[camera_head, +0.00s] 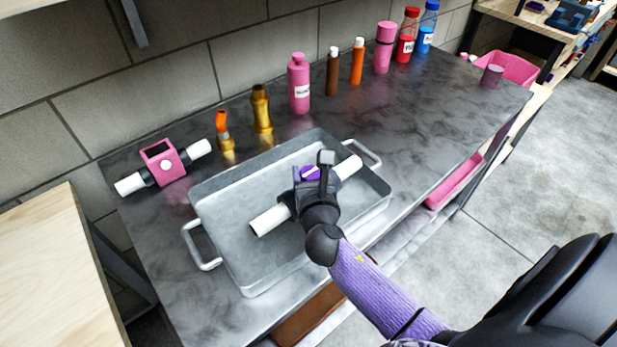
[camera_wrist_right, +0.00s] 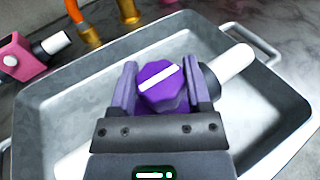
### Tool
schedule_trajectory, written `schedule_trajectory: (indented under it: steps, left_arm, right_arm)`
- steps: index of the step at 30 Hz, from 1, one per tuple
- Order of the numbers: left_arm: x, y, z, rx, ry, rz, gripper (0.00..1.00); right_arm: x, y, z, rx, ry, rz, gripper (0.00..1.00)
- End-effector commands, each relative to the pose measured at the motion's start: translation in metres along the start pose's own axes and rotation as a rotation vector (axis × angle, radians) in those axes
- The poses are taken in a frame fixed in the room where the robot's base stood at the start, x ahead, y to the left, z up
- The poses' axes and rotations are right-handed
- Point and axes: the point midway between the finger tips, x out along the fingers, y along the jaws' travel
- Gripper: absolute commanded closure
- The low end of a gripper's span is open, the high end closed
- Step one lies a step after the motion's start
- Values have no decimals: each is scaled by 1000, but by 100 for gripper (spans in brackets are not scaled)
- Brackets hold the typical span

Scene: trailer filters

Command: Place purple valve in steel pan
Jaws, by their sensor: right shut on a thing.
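The purple valve (camera_head: 269,220) has white pipe ends and a purple knob with a white stripe. It is over or inside the steel pan (camera_head: 235,200), within the pan's outline. I cannot tell whether it touches the pan floor. In the right wrist view the purple valve (camera_wrist_right: 160,88) sits between the fingers, with the steel pan (camera_wrist_right: 85,115) around it. My right gripper (camera_head: 312,180) is shut on the valve's knob; the gripper also shows in the right wrist view (camera_wrist_right: 158,90). It hides the valve's middle in the head view. My left gripper is not in view.
A pink valve (camera_head: 165,163) lies left of the pan. Brass fittings (camera_head: 261,108), a pink bottle (camera_head: 299,83) and several other bottles stand along the wall. The table right of the pan is clear.

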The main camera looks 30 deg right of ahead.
Motion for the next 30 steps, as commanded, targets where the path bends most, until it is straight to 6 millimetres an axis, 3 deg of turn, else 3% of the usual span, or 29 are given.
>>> schedule_trajectory:
  steps: [5,6,10,20,23,30]
  left_arm:
    - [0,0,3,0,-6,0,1]
    - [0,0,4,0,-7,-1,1]
    - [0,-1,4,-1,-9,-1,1]
    - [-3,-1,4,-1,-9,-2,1]
    - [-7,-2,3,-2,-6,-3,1]
    - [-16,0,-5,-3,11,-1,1]
  right_arm:
    - [0,0,-1,-1,-1,0,100]
    - [0,0,-1,-1,-1,0,31]
    - [0,0,0,-1,-1,0,4]
    - [-1,0,4,1,-1,1,2]
    - [-16,1,3,-1,1,3,2]
    - [-77,0,2,-1,3,1,2]
